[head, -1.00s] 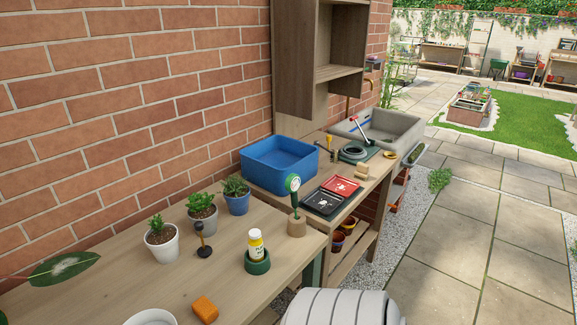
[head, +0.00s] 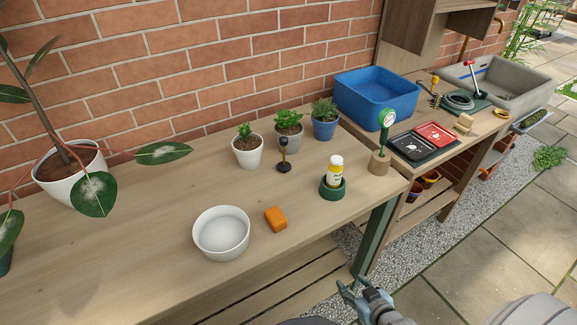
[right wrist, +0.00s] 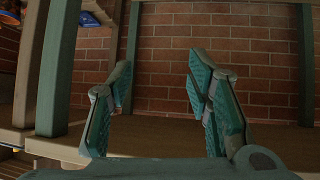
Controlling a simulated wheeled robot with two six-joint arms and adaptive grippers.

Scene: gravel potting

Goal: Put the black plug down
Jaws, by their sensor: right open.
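A small black item (head: 284,165) with a round base, thin stem and dark knob stands upright on the wooden bench, in front of the succulents; it may be the black plug, but I cannot tell for sure. My right gripper (head: 350,285) is low at the front of the bench, beyond its front edge and well away from that item. In the right wrist view its two teal fingers (right wrist: 158,75) are spread with nothing between them, facing a brick wall between wooden posts. My left gripper is not in view.
A white bowl (head: 221,236), orange block (head: 275,219) and yellow-white bottle (head: 335,172) in a green holder (head: 333,189) are on the bench (head: 130,240). Potted succulents (head: 248,150) stand behind. A blue tub (head: 375,98) is at right. The bench's left front is clear.

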